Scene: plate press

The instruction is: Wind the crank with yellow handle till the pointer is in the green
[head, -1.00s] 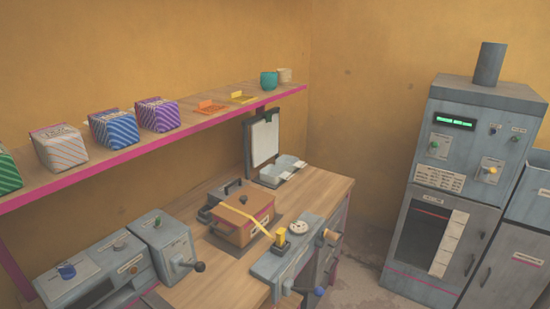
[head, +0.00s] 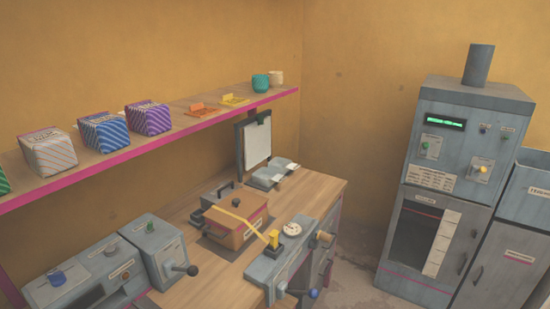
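A grey press-like device (head: 268,270) sits at the front right of the wooden bench. On it is a small round pale dial (head: 292,229); its pointer and any green zone are too small to read. A yellow block (head: 274,239) stands beside the dial. A yellow-tan handle (head: 325,238) sticks out at the device's right end. A dark crank with a blue knob (head: 313,293) is at its front. Another crank with a dark knob (head: 192,270) is on a grey box to the left. Neither gripper is in view.
The wooden bench (head: 320,188) carries a brown lidded box (head: 238,232) behind the device. A shelf (head: 170,134) with several striped bags runs along the wall above. A tall grey machine (head: 460,130) stands at right. Bare floor (head: 353,270) lies between bench and machine.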

